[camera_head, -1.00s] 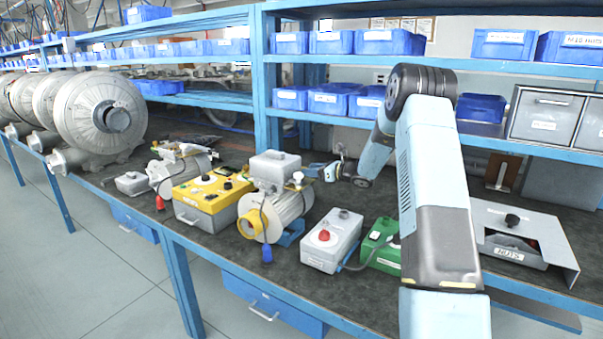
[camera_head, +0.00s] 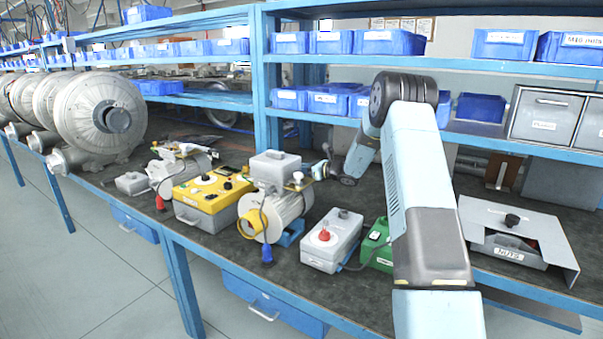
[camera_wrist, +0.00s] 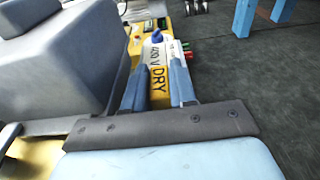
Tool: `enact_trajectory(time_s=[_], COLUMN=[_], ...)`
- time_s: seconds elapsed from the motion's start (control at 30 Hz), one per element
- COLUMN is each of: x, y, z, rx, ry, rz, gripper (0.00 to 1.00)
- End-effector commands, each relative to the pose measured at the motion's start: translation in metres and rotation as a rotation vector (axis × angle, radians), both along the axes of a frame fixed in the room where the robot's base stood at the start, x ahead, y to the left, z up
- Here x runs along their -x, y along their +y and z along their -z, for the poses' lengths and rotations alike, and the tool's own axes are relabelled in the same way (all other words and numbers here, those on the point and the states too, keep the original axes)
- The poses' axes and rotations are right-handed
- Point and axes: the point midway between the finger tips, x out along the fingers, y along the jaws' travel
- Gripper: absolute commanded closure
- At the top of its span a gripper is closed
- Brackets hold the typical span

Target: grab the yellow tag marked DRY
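In the wrist view, the yellow tag (camera_wrist: 159,88) marked DRY shows in the gap between the two fingers of my gripper (camera_wrist: 159,72). The fingers are apart, one on each side of it. I cannot tell whether either finger touches it. A paler part marked "400 V" lies just beyond the DRY lettering. In the head view, my gripper (camera_head: 318,171) is just right of the grey terminal box on top of the middle blower (camera_head: 286,213). The tag cannot be made out clearly there.
The grey terminal box (camera_wrist: 60,60) stands close on the left in the wrist view. A yellow control box (camera_head: 212,197) is left of the blower. A grey box with a red knob (camera_head: 331,240) and a green box (camera_head: 378,245) stand to the right. Shelves with blue bins are behind.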

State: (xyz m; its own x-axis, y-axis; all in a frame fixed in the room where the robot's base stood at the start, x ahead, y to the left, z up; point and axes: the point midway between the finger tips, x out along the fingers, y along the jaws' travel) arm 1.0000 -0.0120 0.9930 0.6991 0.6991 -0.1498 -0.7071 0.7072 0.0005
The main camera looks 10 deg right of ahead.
Motion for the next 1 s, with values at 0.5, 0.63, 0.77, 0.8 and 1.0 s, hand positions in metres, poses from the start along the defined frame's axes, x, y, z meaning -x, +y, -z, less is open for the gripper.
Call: enact_trajectory(time_s=[0.5,0.63,0.77,0.8,1.0], x=[0.0,0.0,0.0,0.0,0.0], y=[0.0,0.0,-0.001,-0.001,0.0], z=[-0.001,-0.011,-0.032,-0.04,-0.075], rx=[0.0,0.001,0.001,0.002,0.001], ry=[0.0,-0.002,-0.004,-0.004,-0.003], rz=[0.0,0.0,0.002,0.001,0.001], gripper=[1.0,1.0,1.0,1.0,1.0])
